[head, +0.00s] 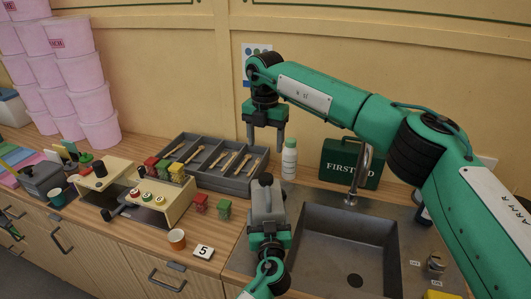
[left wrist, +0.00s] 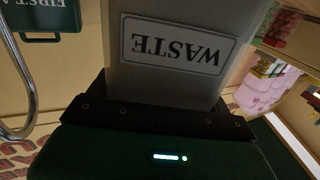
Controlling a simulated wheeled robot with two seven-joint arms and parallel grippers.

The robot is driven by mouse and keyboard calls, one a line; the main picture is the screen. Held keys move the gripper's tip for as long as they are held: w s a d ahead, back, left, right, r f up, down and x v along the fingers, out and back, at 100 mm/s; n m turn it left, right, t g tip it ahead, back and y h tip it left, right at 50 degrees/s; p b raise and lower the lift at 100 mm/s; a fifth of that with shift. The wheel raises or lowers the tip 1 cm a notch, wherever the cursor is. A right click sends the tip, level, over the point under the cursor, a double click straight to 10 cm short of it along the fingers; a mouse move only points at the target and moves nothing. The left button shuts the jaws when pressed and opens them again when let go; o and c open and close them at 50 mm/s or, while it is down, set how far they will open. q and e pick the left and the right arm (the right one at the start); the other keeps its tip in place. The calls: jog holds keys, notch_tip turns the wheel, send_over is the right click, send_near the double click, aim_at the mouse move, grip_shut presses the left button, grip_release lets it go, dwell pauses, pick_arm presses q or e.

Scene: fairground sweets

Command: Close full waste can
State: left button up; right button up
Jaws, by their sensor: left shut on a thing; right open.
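The waste can (head: 266,203) is a grey container with a dark piece (head: 265,180) at its top; I cannot tell whether this is a lid and whether it is shut. In the left wrist view the can (left wrist: 150,83) fills the upper middle, its white WASTE label upside down. My left gripper (head: 269,229) is shut on the can from the front, at the counter edge left of the sink. My right gripper (head: 265,136) is open and empty, pointing down above and behind the can, apart from it. The can's inside is hidden.
The sink (head: 322,262) with its tap (head: 354,180) lies right of the can. A grey cutlery tray (head: 232,184), white bottle (head: 289,160) and green first-aid box (head: 338,160) stand behind.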

jog(key=shift+r, duration=0.2)
pick_arm(q)
jog(key=o, duration=1.8)
jog(key=shift+s+f, duration=0.15)
jog(key=shift+s, duration=0.35)
pick_arm(e)
jog(key=b, duration=0.5)
send_over(265, 176)
notch_tip(265, 176, down, 5)
jog(key=shift+f, duration=0.1)
pick_arm(q)
jog(key=s+d, duration=0.1)
jog(key=s, duration=1.1)
jog(key=shift+s+r, duration=0.2)
jog(key=shift+s, duration=0.15)
pick_arm(e)
jog(key=shift+f, duration=0.1)
